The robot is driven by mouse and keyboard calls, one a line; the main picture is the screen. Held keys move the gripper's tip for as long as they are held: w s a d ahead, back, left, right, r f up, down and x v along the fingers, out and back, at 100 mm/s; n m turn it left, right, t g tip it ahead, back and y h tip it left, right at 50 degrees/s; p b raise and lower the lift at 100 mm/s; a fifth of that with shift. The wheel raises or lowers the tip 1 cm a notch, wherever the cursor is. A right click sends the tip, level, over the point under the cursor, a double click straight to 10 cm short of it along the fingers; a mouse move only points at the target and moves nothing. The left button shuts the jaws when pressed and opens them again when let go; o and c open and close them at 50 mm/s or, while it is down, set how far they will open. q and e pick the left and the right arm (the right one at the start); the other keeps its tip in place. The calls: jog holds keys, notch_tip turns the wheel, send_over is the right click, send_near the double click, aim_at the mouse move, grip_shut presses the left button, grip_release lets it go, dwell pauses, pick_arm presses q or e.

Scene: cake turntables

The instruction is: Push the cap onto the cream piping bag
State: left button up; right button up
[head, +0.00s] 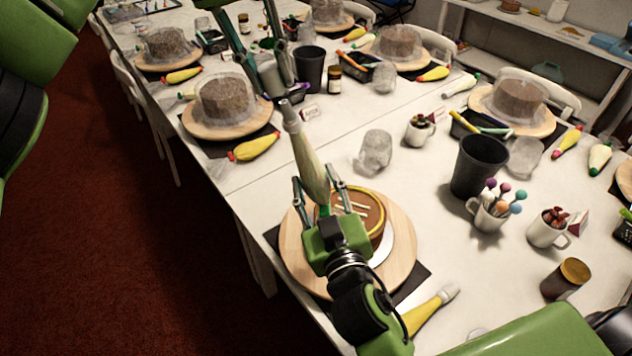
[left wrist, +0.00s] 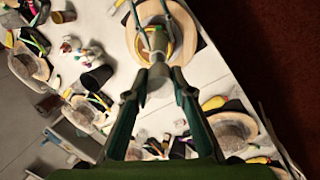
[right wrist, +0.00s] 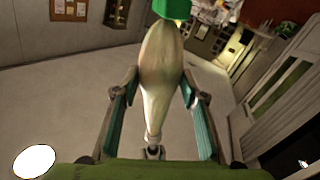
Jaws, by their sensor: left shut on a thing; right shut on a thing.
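The cream piping bag (head: 307,165) stands tilted above the cake, its narrow grey tip up and its green end (head: 322,198) down. My right gripper (head: 322,188) is shut around its wide lower part. In the right wrist view, the bag (right wrist: 160,65) fills the space between the fingers, its green end (right wrist: 172,8) at the top edge. My left gripper (head: 277,88) is above the tip, pointing down. In the left wrist view, its fingers are shut on a small grey cap (left wrist: 157,77), in line with the bag. I cannot tell whether cap and tip touch.
A round cake (head: 365,220) sits on a wooden turntable (head: 400,255) under the right gripper. A yellow piping bag (head: 420,315) lies in front.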

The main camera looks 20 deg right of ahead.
aim_at(283, 102)
pick_arm(q)
jog(key=shift+s+d+f, duration=0.15)
jog(key=shift+f, duration=0.25)
dwell(0.5)
jog(key=shift+x, duration=0.8)
jog(key=shift+x, duration=1.5)
dwell(0.9)
jog(key=o, duration=1)
jog(key=shift+d, duration=0.1)
jog(key=v, duration=1.2)
